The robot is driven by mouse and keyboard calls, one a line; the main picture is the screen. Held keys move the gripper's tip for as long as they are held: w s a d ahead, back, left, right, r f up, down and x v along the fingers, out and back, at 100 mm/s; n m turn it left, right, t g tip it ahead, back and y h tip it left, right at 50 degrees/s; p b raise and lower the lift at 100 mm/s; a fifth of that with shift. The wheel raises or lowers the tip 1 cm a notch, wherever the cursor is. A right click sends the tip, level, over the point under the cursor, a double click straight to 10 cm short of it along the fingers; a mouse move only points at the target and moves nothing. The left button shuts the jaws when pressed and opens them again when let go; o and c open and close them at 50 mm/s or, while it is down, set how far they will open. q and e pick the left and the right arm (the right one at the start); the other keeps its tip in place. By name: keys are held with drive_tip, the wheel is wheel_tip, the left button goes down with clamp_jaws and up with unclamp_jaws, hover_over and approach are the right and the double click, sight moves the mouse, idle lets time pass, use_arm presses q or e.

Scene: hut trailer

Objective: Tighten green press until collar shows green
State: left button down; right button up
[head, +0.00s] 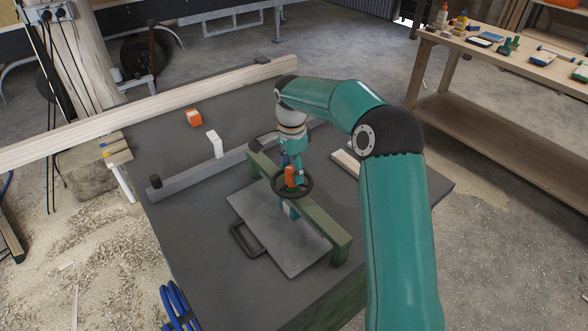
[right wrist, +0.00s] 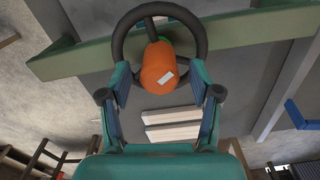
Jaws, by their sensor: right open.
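The green press has a green beam (head: 322,226) over a grey plate (head: 255,222). A black handwheel (head: 306,186) sits at the beam's middle, and it also shows in the right wrist view (right wrist: 117,42). An orange part (head: 291,178) with a small white mark stands within the wheel's ring; in the right wrist view the orange part (right wrist: 158,68) is large. My right gripper (right wrist: 160,92) is open, its fingers on either side below the orange part, near the wheel's rim. I cannot tell whether they touch it. My left gripper is not in view.
A pale timber (head: 150,115) crosses the back. A wooden bench (head: 470,110) with small items stands at right.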

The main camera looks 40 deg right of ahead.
drive_tip(key=shift+f, duration=0.45)
drive_tip(key=c, duration=1.1)
drive_tip(key=shift+s+d, duration=0.1)
drive_tip(key=shift+d, duration=0.15)
drive_tip(key=shift+c, duration=0.2)
drive_tip(key=shift+a, duration=0.2)
drive_tip(key=shift+n, duration=0.3)
